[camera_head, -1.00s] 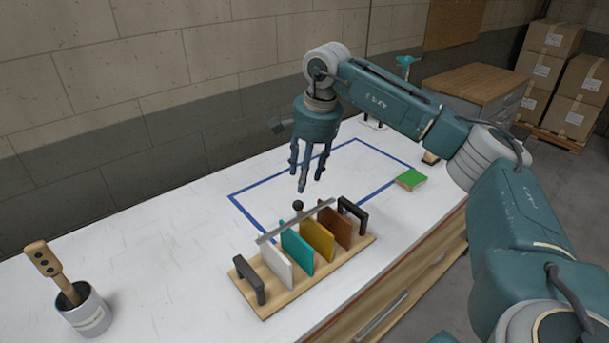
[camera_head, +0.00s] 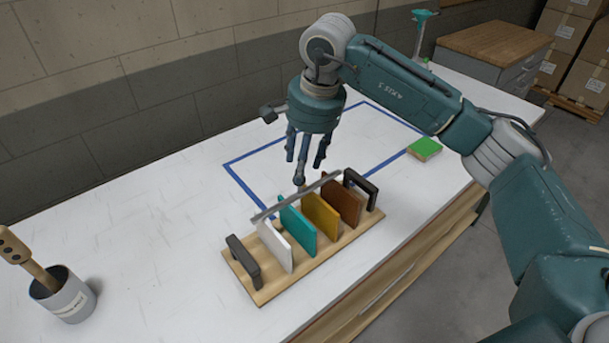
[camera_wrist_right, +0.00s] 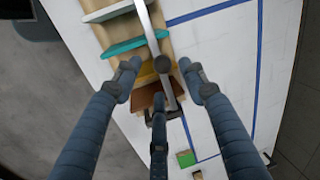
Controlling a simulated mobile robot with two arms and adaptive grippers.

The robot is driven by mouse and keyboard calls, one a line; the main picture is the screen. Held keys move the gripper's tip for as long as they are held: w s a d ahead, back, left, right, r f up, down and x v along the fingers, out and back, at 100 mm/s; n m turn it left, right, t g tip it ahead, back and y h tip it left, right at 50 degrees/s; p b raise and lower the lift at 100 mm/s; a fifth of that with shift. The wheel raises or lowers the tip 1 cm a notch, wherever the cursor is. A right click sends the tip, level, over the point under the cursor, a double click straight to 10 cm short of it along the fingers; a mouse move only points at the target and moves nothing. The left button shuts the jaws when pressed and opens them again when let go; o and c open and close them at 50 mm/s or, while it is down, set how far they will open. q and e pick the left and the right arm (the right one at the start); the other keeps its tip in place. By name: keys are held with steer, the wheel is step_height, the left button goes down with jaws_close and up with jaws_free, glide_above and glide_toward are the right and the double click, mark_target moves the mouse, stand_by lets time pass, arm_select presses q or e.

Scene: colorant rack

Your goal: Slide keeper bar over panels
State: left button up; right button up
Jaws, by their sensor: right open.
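A wooden rack (camera_head: 300,272) with a black handle at each end stands on the white table. It holds a white panel (camera_head: 275,246), a teal panel (camera_head: 299,230), a yellow panel (camera_head: 320,218) and a brown panel (camera_head: 342,203), all upright. The grey keeper bar (camera_head: 275,207) runs along the panels' back upper edges. It also shows in the right wrist view (camera_wrist_right: 151,28), with a dark knob (camera_wrist_right: 163,65) on it. My right gripper (camera_head: 304,170) is open, fingers down, just above the bar's knob, which it mostly hides in the head view. My left gripper is not in view.
A blue tape outline (camera_head: 240,189) lies behind the rack. A green-topped block (camera_head: 424,148) is at the right. A metal cup (camera_head: 67,299) with a wooden-handled tool stands at the left. The table between cup and rack is clear.

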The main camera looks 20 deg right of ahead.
steer(key=f, duration=0.1)
steer(key=f+p, duration=0.1)
steer(key=f, duration=0.1)
steer(key=shift+w+a+f, duration=0.1)
steer(key=shift+w+f, duration=0.1)
steer(key=shift+w, duration=0.15)
steer(key=f, duration=0.1)
steer(key=w+f, duration=0.1)
steer(key=f, duration=0.1)
steer(key=shift+a+f+p, duration=0.1)
steer(key=shift+f+p, duration=0.1)
steer(key=shift+p, duration=0.2)
steer(key=shift+f, duration=0.1)
steer(key=c, duration=0.8)
jaws_close()
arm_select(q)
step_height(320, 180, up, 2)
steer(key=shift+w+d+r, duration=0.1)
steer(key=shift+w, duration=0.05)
